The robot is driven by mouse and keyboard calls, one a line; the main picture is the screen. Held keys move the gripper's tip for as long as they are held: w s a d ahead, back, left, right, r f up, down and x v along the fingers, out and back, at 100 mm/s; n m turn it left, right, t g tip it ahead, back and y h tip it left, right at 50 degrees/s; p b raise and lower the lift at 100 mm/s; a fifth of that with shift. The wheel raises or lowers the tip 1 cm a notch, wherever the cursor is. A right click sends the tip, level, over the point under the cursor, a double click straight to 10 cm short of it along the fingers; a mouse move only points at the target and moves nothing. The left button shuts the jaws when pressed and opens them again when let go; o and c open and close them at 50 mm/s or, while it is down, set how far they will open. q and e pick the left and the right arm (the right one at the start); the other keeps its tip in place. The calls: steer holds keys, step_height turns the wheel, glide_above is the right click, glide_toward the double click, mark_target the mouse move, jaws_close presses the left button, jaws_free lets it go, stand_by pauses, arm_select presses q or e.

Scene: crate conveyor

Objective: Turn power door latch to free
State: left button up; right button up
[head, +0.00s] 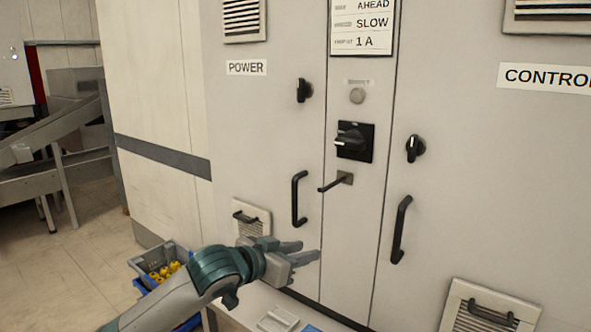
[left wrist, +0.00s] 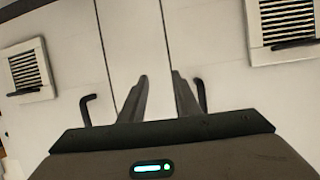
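The power door latch is a small black knob (head: 303,90) on the left cabinet door, right of the POWER label (head: 246,68). The black power door handle (head: 299,198) is below it. My left gripper (head: 308,252) is in front of the door's lower part, below the handle and well below the latch. Its two fingers are apart with nothing between them. In the left wrist view the fingers (left wrist: 160,95) point at the cabinet front, spread apart and empty; the latch does not show there. My right gripper is not in view.
The centre panel holds a black rotary switch (head: 354,141) and a protruding rod (head: 335,182). The control door has its own latch (head: 414,148) and handle (head: 401,229). A bin with yellow items (head: 145,259) stands low left. A white ledge lies below my gripper.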

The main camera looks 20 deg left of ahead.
mark_target(298, 80)
arm_select(q)
steer(key=s+a+r+t, duration=0.1)
steer(key=s+a+r, duration=0.1)
steer(key=r, duration=1)
steer(key=s+a+r+t, duration=0.1)
steer(key=s+a+r, duration=0.2)
steer(key=r, duration=0.9)
steer(key=s+a+r+n+t, duration=0.1)
steer(key=a+r, duration=0.4)
steer(key=r, duration=0.7)
steer(key=shift+s+r+t, duration=0.3)
steer(key=shift+s+t, duration=0.2)
steer(key=shift+s, duration=0.3)
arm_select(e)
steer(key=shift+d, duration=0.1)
